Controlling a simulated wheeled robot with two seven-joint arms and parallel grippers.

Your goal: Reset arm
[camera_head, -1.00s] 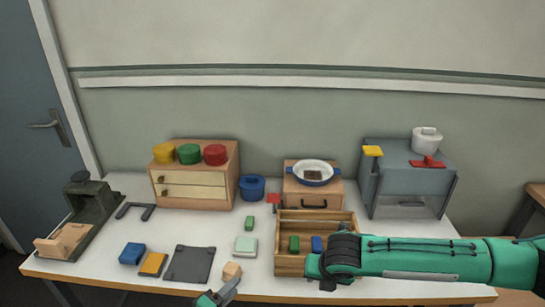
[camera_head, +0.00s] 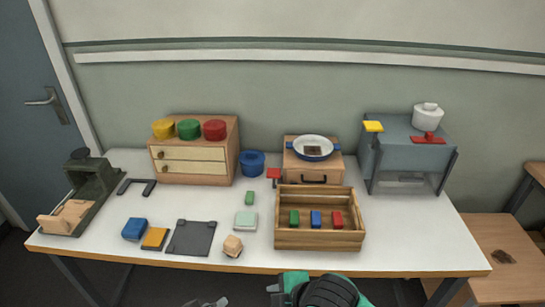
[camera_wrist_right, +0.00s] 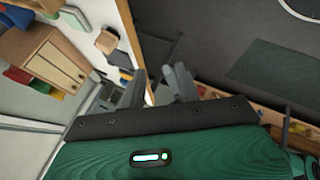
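My left gripper (camera_head: 205,302) shows only as grey tips at the bottom edge of the head view, in front of the table; whether it is open cannot be made out. Part of my green right arm (camera_head: 325,290) shows at the bottom edge, right of it, in front of the table. In the right wrist view my right gripper (camera_wrist_right: 157,88) has its two grey fingers apart with nothing between them. It is off the table, with floor beyond.
The table (camera_head: 410,245) is clear at front right. A small wooden block (camera_head: 232,246) and a dark flat plate (camera_head: 191,238) lie near the front edge. A drawer cabinet (camera_head: 195,165), a blue pot (camera_head: 252,163) and a grey machine (camera_head: 405,155) stand behind.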

